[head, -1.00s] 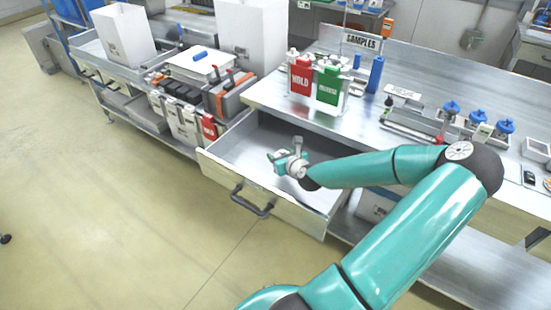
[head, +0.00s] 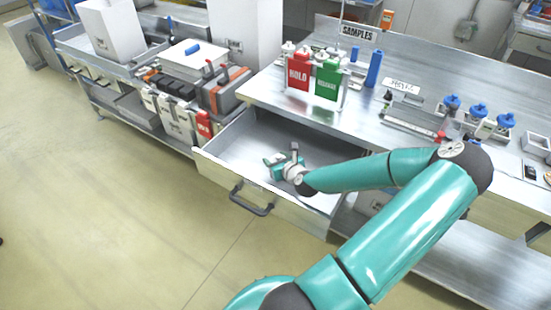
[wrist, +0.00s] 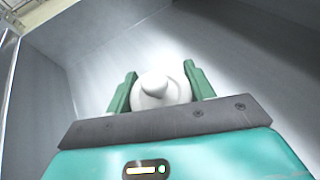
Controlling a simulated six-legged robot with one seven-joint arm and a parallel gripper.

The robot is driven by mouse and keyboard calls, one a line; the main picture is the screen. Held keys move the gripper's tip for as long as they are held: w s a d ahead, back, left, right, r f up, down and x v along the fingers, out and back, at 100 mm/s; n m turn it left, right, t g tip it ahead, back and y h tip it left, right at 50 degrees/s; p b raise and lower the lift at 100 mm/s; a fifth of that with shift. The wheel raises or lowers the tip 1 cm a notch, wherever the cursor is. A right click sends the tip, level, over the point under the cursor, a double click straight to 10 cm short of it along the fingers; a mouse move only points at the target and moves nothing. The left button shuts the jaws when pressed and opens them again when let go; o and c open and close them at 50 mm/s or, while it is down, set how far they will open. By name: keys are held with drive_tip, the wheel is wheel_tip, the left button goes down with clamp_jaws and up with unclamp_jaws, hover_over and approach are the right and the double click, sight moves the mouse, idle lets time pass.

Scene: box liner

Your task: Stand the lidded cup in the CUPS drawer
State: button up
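The open drawer (head: 270,208) juts out below the bench; no CUPS label is readable on its front. My gripper (head: 280,164) is low inside it, toward the middle. In the wrist view the white lidded cup (wrist: 158,93) with its round knob is seen from above, between the two green fingers of my gripper (wrist: 160,84). The fingers lie against its two sides, shut on it. The cup's lower part is hidden, so I cannot tell whether it touches the drawer floor. In the head view the cup is not clearly distinguishable from the gripper.
The drawer's metal walls (wrist: 42,100) surround my gripper, with bare floor around the cup.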

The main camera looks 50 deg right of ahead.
drive_tip(key=o, duration=0.4)
drive_tip(key=shift+s+r, duration=0.1)
drive_tip(key=shift+s, duration=0.1)
drive_tip(key=shift+o, duration=0.2)
drive_tip(key=shift+w, duration=0.1)
drive_tip(key=shift+r, duration=0.1)
drive_tip(key=v, duration=0.7)
drive_tip(key=shift+s+a, duration=0.15)
drive_tip(key=shift+s, duration=0.05)
